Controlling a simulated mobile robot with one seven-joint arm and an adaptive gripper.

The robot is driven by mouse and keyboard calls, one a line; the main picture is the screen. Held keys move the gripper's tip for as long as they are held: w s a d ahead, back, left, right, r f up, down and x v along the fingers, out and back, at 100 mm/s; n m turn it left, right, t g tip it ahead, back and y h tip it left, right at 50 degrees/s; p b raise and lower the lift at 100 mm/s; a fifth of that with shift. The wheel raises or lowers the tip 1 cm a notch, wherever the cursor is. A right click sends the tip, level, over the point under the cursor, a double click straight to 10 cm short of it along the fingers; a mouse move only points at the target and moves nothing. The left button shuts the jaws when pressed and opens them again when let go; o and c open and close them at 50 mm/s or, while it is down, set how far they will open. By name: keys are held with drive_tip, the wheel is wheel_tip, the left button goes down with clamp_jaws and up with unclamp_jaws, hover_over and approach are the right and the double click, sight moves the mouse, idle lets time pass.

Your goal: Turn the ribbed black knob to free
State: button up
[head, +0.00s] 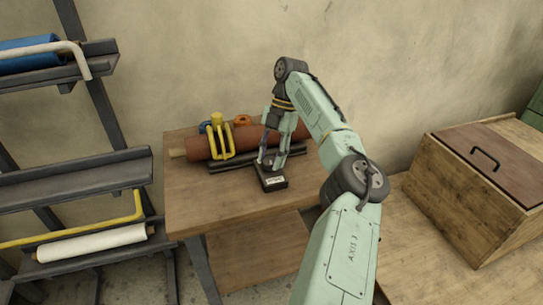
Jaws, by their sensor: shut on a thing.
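A small black box (272,184) with a pale label on its front face stands on the wooden table in the head view. The black knob (269,161) is on top of it, mostly hidden behind my fingers; its ribs and any pointer mark are too small to make out. My gripper (271,162) comes down from above with its fingers on either side of the knob, shut on it. How far the knob is turned cannot be told.
A brown roll (200,146) with a yellow clamp (219,140) lies just behind the box, close to my gripper. A dark rack (75,185) stands at the left, a wooden chest (480,190) at the right. The table's front left (215,205) is clear.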

drive_tip(key=shift+n, duration=0.7)
drive_tip(key=shift+f+g+h, duration=0.1)
drive_tip(key=shift+g+h, duration=0.2)
drive_tip(key=o, duration=1.1)
drive_tip(key=shift+v, duration=3.75)
drive_tip(key=shift+s, duration=0.1)
